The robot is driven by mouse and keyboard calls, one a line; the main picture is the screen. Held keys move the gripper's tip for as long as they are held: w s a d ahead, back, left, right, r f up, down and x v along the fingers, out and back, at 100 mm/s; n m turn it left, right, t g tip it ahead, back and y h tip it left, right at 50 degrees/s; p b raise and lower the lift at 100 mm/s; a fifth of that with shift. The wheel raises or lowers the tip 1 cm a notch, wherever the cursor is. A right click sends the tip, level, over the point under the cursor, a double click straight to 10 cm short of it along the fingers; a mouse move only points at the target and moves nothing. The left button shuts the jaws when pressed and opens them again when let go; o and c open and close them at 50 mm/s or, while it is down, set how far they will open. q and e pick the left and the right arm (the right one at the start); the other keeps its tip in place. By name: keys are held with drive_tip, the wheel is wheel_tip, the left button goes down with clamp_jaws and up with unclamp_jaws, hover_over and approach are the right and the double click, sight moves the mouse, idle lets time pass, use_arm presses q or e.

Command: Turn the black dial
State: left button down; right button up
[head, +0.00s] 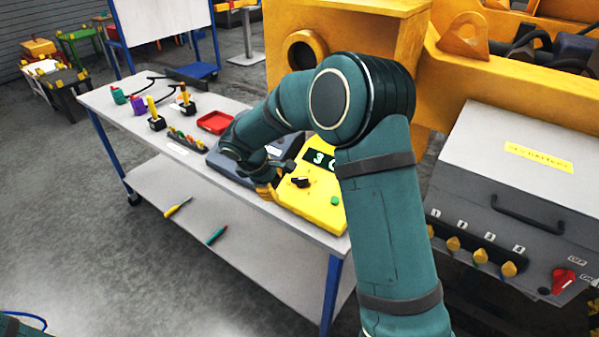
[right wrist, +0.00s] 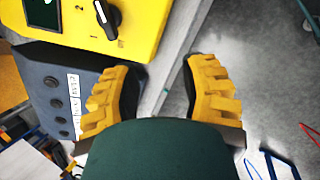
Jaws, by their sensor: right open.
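The black dial (head: 301,182) sits on the sloping face of a yellow control box (head: 322,212) on the workbench. In the right wrist view the dial (right wrist: 108,18) is near the top, with the numbers 1 and 2 beside it. My right gripper (head: 274,184) is just left of the dial in the head view. In the right wrist view its yellow fingers (right wrist: 160,68) are spread apart with nothing between them. The dial lies beyond the left finger, apart from it. My left gripper is not in view.
A dark grey box with round black buttons (right wrist: 52,82) adjoins the yellow box. A red tray (head: 215,122) and small tools stand farther along the bench. A grey cabinet (head: 520,160) with a handle and yellow knobs stands at right.

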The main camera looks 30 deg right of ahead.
drive_tip(key=h, duration=0.2)
approach(299, 179)
drive_tip(key=v, duration=0.3)
drive_tip(key=x, duration=1.4)
drive_tip(key=shift+w, duration=0.1)
clamp_jaws()
